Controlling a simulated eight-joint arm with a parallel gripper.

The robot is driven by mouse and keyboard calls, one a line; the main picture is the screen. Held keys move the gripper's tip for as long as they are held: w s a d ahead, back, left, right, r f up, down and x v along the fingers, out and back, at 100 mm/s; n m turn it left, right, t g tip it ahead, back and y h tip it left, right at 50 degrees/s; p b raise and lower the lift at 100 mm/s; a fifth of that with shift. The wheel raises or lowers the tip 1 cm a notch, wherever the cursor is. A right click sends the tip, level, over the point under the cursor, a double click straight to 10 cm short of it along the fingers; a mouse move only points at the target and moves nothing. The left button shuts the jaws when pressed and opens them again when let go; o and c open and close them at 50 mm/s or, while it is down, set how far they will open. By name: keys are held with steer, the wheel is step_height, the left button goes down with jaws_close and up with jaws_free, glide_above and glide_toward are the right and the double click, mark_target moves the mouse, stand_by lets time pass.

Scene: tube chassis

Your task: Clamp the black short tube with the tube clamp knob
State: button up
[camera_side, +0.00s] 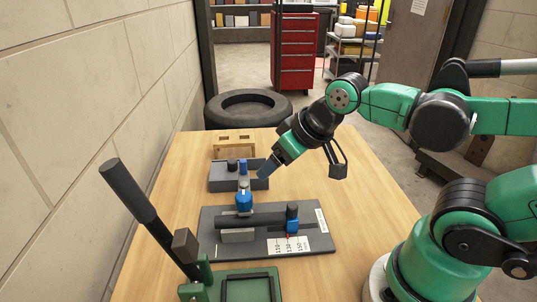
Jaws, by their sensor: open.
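The black short tube (262,219) lies horizontally on a dark base plate (322,233). A blue clamp piece with a grey upper part (244,200) stands at the tube's left portion. Another blue clamp (292,226) with a black knob (292,209) is at the tube's right end. I cannot tell which one is the tube clamp knob the task names. My gripper (263,173) is open, tilted down to the left. It appears above and to the right of the left clamp, apart from it. Its fingers partly cover the grey tray behind.
A grey tray (220,184) holding black and blue pieces sits behind the plate. A wooden block (233,152) is farther back. A tall black bar (128,186) leans over a green fixture (250,270) at the front left. A white scale card (289,244) lies on the plate. The table's right side is mostly clear.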

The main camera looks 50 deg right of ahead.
mark_target(243, 195)
steer(key=w+a+g, duration=0.1)
steer(key=w+a+n+g, duration=0.1)
steer(key=g, duration=0.1)
steer(key=w+a+g, duration=0.1)
steer(key=a+g, duration=0.1)
steer(key=shift+r+n, duration=0.25)
steer(key=shift+n, duration=0.15)
steer(key=shift+w+a+f+g, duration=0.25)
steer(key=shift+a+g, duration=0.3)
steer(key=shift+g, duration=0.25)
steer(key=shift+f, duration=2.8)
jaws_close()
